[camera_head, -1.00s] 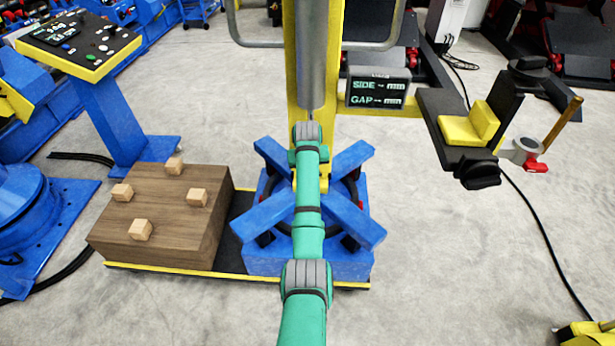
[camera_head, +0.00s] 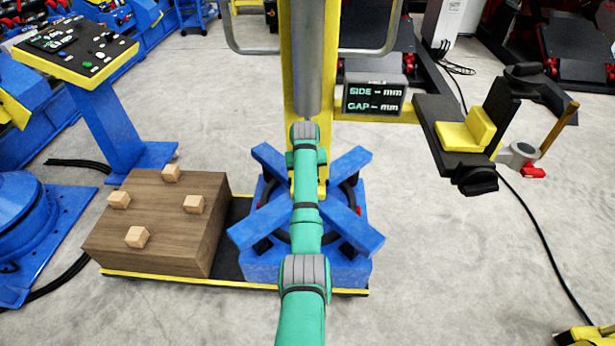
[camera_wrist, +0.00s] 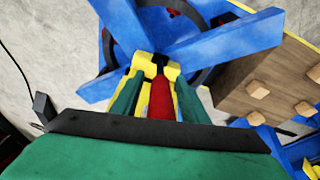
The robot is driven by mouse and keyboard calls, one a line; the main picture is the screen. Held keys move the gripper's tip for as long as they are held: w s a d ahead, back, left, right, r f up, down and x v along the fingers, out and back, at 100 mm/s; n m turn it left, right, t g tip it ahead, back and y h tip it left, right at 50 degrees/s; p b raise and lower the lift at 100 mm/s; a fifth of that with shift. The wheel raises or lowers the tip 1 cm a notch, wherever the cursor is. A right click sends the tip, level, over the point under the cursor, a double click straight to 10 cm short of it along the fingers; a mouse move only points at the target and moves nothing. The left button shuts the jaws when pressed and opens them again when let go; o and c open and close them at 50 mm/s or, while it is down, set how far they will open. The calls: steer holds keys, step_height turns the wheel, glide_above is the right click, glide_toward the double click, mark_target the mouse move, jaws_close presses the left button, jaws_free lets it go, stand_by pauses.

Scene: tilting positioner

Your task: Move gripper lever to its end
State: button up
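The positioner has blue crossed arms (camera_head: 345,228) at the foot of a yellow column (camera_head: 293,95); the crossed arms also show in the wrist view (camera_wrist: 225,48). A red part (camera_wrist: 160,98) lies between the green fingers of my gripper (camera_wrist: 160,72), and yellow and black parts sit at the fingertips. I cannot tell whether the red part is the gripper lever, or whether the fingers press on it. In the head view my green arm hides my gripper. A brown stick-like handle (camera_head: 559,128) with a grey ring and red tip stands at the right, far from my arm.
A wooden box (camera_head: 155,240) with several small blocks stands left of the crossed arms. A yellow-topped control panel (camera_head: 95,70) stands behind it. A display (camera_head: 375,98) reads SIDE and GAP in mm. A black and yellow bracket (camera_head: 465,135) juts out right. The right floor is mostly clear.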

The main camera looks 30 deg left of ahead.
steer(key=v, duration=1.1)
steer(key=shift+w+f, duration=0.1)
